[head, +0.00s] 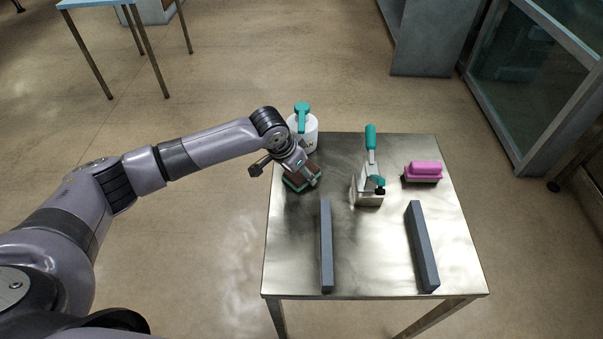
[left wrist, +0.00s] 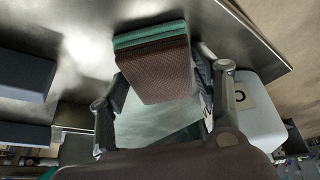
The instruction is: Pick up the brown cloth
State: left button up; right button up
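The brown cloth (head: 301,178), a folded stack with teal layers, lies at the table's back left corner area. It is partly hidden by my left gripper (head: 292,174) in the head view. In the left wrist view the cloth (left wrist: 155,70) lies between and beyond the two fingers of my left gripper (left wrist: 162,88). The fingers are spread apart, one on each side of the cloth. I cannot tell whether either finger touches it. My right gripper is not in view.
A white bottle with a teal top (head: 305,130) stands just behind the cloth. A teal-handled tool (head: 369,190) and a pink brush (head: 424,172) are to the right. Two dark bars (head: 326,245) (head: 422,245) lie on the metal table (head: 375,260), with clear surface between.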

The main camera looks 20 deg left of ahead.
pick_arm(q)
jog(key=c, duration=0.8)
jog(key=shift+r, duration=0.15)
jog(key=shift+r, duration=0.55)
notch_tip(320, 180, up, 2)
jog(key=shift+r+b, duration=0.2)
jog(key=shift+b, duration=0.1)
jog(key=s+a, duration=0.4)
jog(key=s, duration=0.4)
jog(key=s+a+b, duration=0.1)
jog(key=s+a, duration=0.3)
jog(key=s, duration=0.3)
jog(key=shift+s+a, duration=0.35)
jog(key=shift+f, duration=0.15)
